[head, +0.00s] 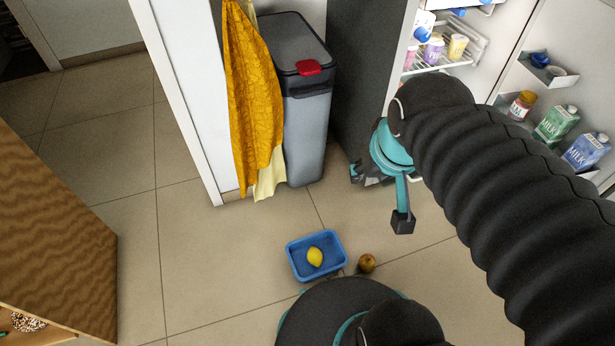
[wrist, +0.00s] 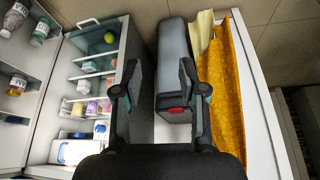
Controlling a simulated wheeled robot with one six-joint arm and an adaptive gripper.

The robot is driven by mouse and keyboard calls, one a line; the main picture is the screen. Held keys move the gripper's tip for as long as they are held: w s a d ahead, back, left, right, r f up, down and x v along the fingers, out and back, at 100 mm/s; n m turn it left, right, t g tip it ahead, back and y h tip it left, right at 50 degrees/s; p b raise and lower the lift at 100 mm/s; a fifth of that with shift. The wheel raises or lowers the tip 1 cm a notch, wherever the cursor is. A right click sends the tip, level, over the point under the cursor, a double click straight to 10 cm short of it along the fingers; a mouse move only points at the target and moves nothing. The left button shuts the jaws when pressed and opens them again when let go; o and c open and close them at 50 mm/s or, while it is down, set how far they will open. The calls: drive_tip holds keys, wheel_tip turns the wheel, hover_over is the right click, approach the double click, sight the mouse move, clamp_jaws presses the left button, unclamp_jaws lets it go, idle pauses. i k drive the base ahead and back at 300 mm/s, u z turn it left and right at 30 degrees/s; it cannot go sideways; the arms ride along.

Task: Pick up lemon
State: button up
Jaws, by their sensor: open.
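The lemon (head: 315,256) is yellow and lies inside a shallow blue tray (head: 291,262) on the tiled floor, in the lower middle of the head view. My gripper (head: 378,200) hangs in the air above and to the right of the tray, partly hidden behind my arm, well apart from the lemon. In the wrist view my gripper (wrist: 160,75) has its two fingers spread wide with nothing between them. The wrist view faces the bin and the fridge; I cannot make out the lemon or the tray there.
A round brown fruit (head: 367,263) lies on the floor right of the tray. A grey bin (head: 305,130) with a red latch and hanging yellow cloths (head: 252,100) stand behind. A wooden panel (head: 50,230) is left.

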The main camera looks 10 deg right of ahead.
sight(314, 256)
drive_tip(key=z, duration=2.7)
drive_tip(key=k, duration=1.8)
drive_tip(key=u, duration=2.25)
